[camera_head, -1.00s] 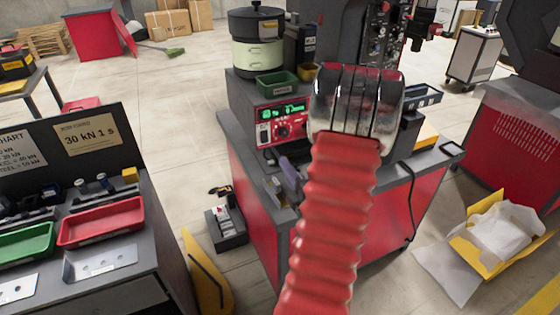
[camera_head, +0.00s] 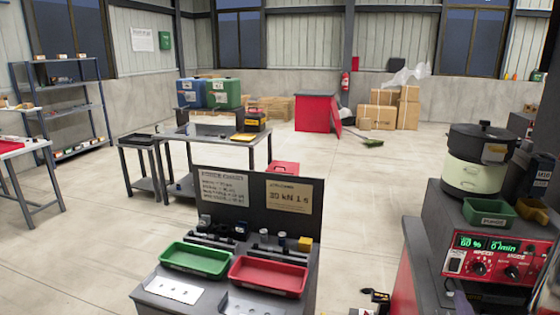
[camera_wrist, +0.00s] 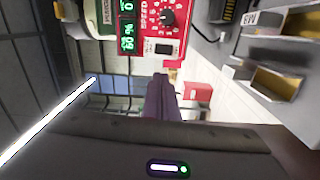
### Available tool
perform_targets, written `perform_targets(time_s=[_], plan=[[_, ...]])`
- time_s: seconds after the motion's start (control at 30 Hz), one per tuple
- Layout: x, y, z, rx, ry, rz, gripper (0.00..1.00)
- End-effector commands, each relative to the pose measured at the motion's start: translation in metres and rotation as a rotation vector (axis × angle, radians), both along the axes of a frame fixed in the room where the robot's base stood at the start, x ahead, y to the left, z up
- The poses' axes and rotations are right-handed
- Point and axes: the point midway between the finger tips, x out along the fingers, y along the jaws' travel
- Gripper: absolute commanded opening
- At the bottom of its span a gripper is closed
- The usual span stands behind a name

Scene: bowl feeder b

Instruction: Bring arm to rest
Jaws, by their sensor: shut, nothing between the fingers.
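My gripper (camera_wrist: 162,98) shows in the wrist view as dark purple fingers pressed together, pointing up from the dark wrist housing. Nothing is between them. The red control panel (camera_wrist: 160,32) of the bowl feeder lies beyond the fingertips in the wrist view, turned sideways. In the head view the feeder bowl (camera_head: 476,160) stands at the right on its grey and red bench, above the red control panel (camera_head: 495,256). My arm cannot be made out clearly in the head view.
A grey station with a green tray (camera_head: 195,260) and a red tray (camera_head: 268,275) stands in front. A table (camera_head: 215,133), a shelf rack (camera_head: 72,105) and boxes (camera_head: 380,112) stand farther back. Open floor lies between. A small green bin (camera_head: 489,213) sits by the bowl.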

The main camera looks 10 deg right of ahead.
Motion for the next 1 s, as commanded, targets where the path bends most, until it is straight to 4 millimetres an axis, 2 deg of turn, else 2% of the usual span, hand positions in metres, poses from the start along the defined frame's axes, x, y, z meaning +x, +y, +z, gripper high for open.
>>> perform_targets(time_s=[0.03, 0.2, 0.5, 0.73, 1.0], plan=[[0.012, 0.006, 0.005, 0.022, 0.014, 0.013, 0.0], [0.043, 0.024, 0.013, 0.143, 0.073, 0.015, 0.0], [0.079, 0.069, 0.031, 0.367, 0.142, -0.02, 0.0], [0.091, 0.115, 0.048, 0.551, 0.176, -0.066, 0.0], [0.087, 0.181, 0.065, 0.783, 0.209, -0.133, 0.0]])
